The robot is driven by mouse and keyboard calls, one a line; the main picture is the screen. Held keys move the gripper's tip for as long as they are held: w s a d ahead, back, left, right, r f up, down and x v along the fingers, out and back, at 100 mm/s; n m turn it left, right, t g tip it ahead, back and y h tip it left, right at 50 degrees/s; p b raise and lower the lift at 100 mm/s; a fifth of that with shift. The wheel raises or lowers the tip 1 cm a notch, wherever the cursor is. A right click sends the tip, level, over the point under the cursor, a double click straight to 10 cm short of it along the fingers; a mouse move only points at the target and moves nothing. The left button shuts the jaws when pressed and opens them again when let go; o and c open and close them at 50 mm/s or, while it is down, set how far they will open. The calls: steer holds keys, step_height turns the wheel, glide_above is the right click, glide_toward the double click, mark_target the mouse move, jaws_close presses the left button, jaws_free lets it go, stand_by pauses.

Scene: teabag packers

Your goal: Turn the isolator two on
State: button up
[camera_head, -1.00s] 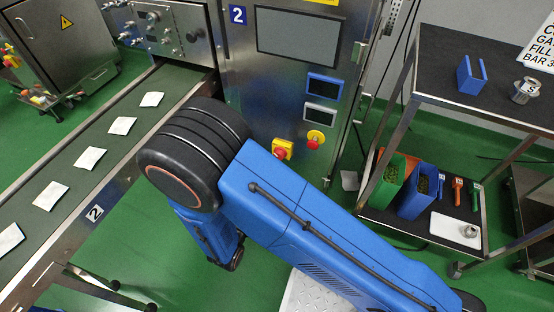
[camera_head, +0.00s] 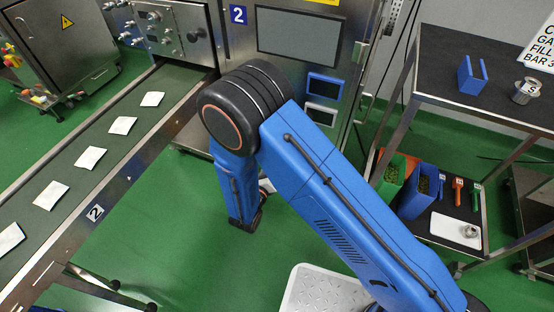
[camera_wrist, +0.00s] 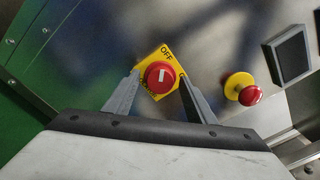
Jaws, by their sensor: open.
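The isolator, a red rotary knob (camera_wrist: 158,82) on a yellow plate (camera_wrist: 148,60), shows in the wrist view on the metal machine face. "OFF" is printed at the plate's upper edge. The white mark on the knob stands roughly upright in the picture, on the "OFF" side. My gripper (camera_wrist: 160,75) is open, with one finger on each side of the knob. I cannot tell whether the fingers touch it. In the head view my blue arm hides the isolator; the machine (camera_head: 235,42) there carries a blue "2" label (camera_head: 238,15).
A red emergency button (camera_wrist: 249,95) on a yellow base sits right of the isolator. A dark panel (camera_wrist: 291,55) lies beyond it. In the head view, a conveyor (camera_head: 75,140) with white teabags runs at left, and a shelf trolley (camera_head: 437,82) stands at right.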

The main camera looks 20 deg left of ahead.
steer(key=c, duration=1)
steer(key=shift+c, duration=0.2)
steer(key=shift+m, duration=0.3)
steer(key=m, duration=1.7)
